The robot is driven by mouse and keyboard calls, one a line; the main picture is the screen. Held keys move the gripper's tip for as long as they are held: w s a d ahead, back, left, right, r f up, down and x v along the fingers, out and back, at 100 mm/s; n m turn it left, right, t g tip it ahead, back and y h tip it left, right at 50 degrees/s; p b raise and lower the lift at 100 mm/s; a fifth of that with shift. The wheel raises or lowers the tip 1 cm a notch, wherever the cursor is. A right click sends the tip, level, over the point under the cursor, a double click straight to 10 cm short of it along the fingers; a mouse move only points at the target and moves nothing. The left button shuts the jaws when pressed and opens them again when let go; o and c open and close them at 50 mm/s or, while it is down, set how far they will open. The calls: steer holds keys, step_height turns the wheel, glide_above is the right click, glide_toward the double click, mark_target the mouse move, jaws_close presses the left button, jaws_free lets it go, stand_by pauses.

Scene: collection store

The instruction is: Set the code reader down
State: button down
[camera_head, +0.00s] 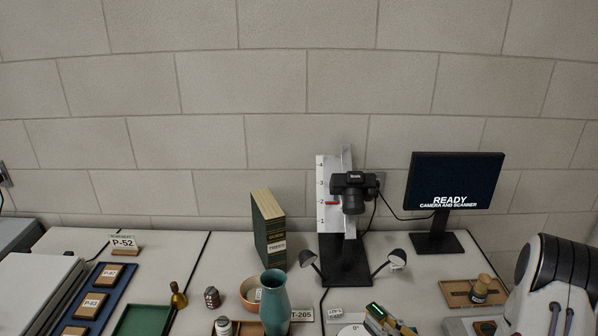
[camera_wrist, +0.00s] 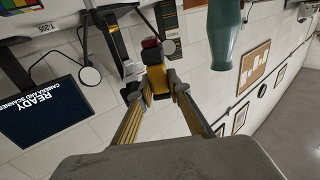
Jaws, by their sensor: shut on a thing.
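In the wrist view my gripper (camera_wrist: 160,90) is shut on the code reader (camera_wrist: 157,78), a yellow and black body with a dark red end. The two fingers close on it from both sides, and it points away from my wrist. I cannot tell how high it is above the table or whether it touches anything. In the head view I cannot clearly make out the gripper or the held reader.
The table (camera_head: 213,263) holds a teal vase (camera_head: 274,300), a green book (camera_head: 268,230), a camera stand (camera_head: 345,270) with lamps, and a monitor (camera_head: 455,185) reading READY. A wooden tray (camera_head: 455,292) lies right. Bare table shows between stand and tray.

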steer(key=shift+s+a+f+m+t+h, duration=0.25)
steer(key=shift+s+f+m+t+h, duration=0.2)
steer(key=shift+h, duration=0.25)
steer(key=shift+s+a+f, duration=0.15)
steer(key=shift+s+a, duration=0.05)
steer(key=shift+a, duration=0.45)
stand_by(0.4)
steer(key=s+d+r+m+h, duration=0.1)
steer(key=d+r+m+h, duration=0.1)
steer(key=d, duration=1)
steer(key=d+r+m+t+h, duration=0.1)
steer(key=d+r+h, duration=0.1)
steer(key=d, duration=1.1)
steer(key=s+d+r+m+t+h, duration=0.1)
steer(key=d+h, duration=0.3)
steer(key=d, duration=0.9)
steer(key=shift+s+r+m, duration=0.3)
steer(key=shift+r+m, duration=0.2)
steer(key=shift+m, duration=0.35)
steer(key=shift+f, duration=2.9)
